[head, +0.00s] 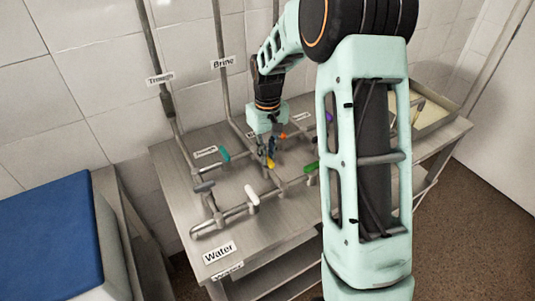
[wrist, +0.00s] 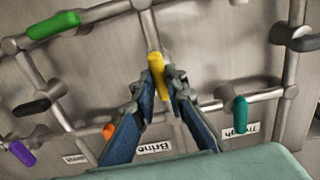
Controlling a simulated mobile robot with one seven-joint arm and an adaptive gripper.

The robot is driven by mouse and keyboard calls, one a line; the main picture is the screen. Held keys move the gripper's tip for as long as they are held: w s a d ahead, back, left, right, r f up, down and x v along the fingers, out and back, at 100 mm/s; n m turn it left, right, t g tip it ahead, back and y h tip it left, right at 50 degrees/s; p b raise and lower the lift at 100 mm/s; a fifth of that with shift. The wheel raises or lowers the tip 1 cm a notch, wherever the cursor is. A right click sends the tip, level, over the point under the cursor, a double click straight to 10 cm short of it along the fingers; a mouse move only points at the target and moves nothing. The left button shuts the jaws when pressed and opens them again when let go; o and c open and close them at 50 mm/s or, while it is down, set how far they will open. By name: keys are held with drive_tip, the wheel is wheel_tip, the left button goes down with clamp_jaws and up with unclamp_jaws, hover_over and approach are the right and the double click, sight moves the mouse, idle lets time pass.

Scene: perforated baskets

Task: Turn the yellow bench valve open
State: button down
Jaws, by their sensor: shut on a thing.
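The yellow valve handle (wrist: 157,76) stands between my fingertips in the wrist view, on a pipe of the bench manifold. My gripper (wrist: 160,92) is shut on it, with one blue-grey finger on each side. In the head view the yellow handle (head: 271,164) shows just below my gripper (head: 268,150). From here the handle's exact angle to its pipe is hard to tell. The steel bench (head: 180,155) carries the pipes and valves.
Close by are a teal handle (wrist: 239,113), a green handle (wrist: 53,25), an orange handle (wrist: 108,131) and a purple handle (wrist: 22,153). A white handle (head: 252,194) and a grey handle (head: 204,186) sit at the front left. A blue-topped unit (head: 50,240) stands left.

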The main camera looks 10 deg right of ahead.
drive_tip(key=c, duration=1.9)
unclamp_jaws()
drive_tip(key=shift+c, duration=0.2)
drive_tip(key=shift+r, duration=0.1)
wheel_tip(320, 180, up, 12)
